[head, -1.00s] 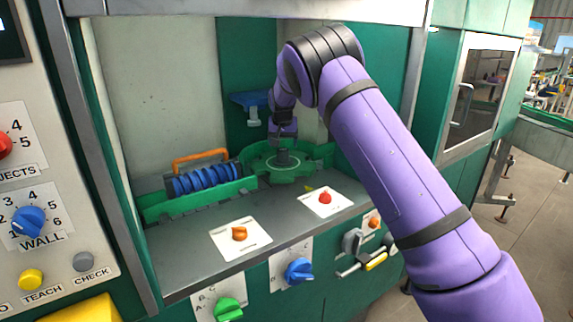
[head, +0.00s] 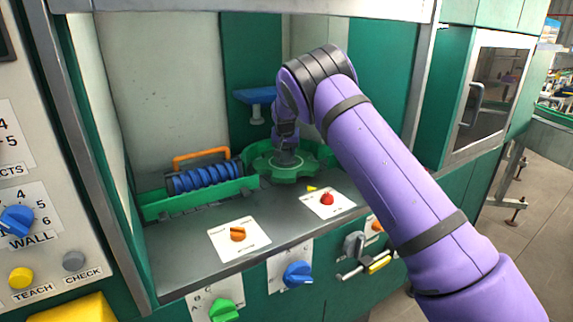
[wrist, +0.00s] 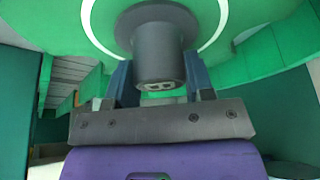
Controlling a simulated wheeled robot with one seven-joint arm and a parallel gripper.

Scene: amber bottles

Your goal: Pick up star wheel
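The star wheel (head: 290,176) is a green notched disc with a dark grey upright hub. It sits at the back of the grey deck, within a green curved guide. In the wrist view the hub (wrist: 158,55) stands between my two blue-grey fingers, and the wheel's green face with a pale ring shows behind it. My gripper (head: 287,148) is low over the wheel's middle, straddling the hub. The fingers look spread, one on each side. Whether either touches the hub is not clear. The fingertips are partly hidden by the hub in the wrist view.
A blue screw (head: 205,178) lies in a green trough left of the wheel, with an orange handle (head: 200,155) behind it. A blue bracket (head: 256,96) is on the back wall. Orange (head: 237,234) and red (head: 327,198) knobs stand on white plates in front. Cabinet posts flank the opening.

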